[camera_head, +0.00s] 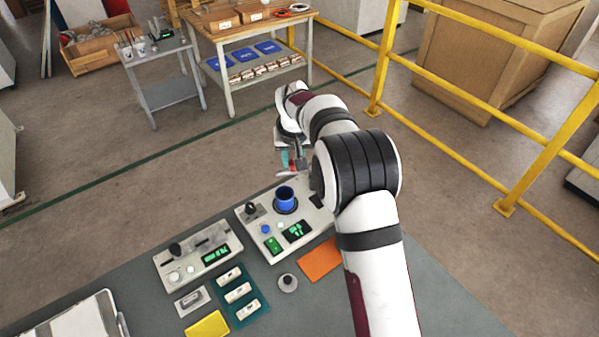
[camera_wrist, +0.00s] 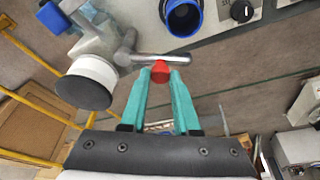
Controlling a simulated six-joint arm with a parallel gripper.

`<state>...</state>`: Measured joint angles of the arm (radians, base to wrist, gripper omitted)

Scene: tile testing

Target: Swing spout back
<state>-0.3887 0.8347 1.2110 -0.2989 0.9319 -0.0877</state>
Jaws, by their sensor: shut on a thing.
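My gripper (camera_wrist: 160,76) has teal fingers, closed around a red piece (camera_wrist: 160,69) on a metal bar in the wrist view. The bar, which looks like the spout (camera_wrist: 175,58), runs sideways across the fingertips and joins a short metal cross-piece at its left end. In the head view my gripper (camera_head: 291,160) is at the far edge of the right-hand test unit (camera_head: 247,231), just beyond the blue cup (camera_head: 286,194). The blue cup (camera_wrist: 184,17) also shows at the top of the wrist view, apart from the bar. My arm hides part of the unit and the spout's mount.
A second control unit (camera_head: 197,255) stands to the left. A teal tray with small samples (camera_head: 258,307), an orange pad (camera_head: 319,259) and a yellow pad (camera_head: 208,326) lie on the grey bench (camera_head: 440,300). A yellow railing (camera_head: 470,30) stands to the right, beyond the bench.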

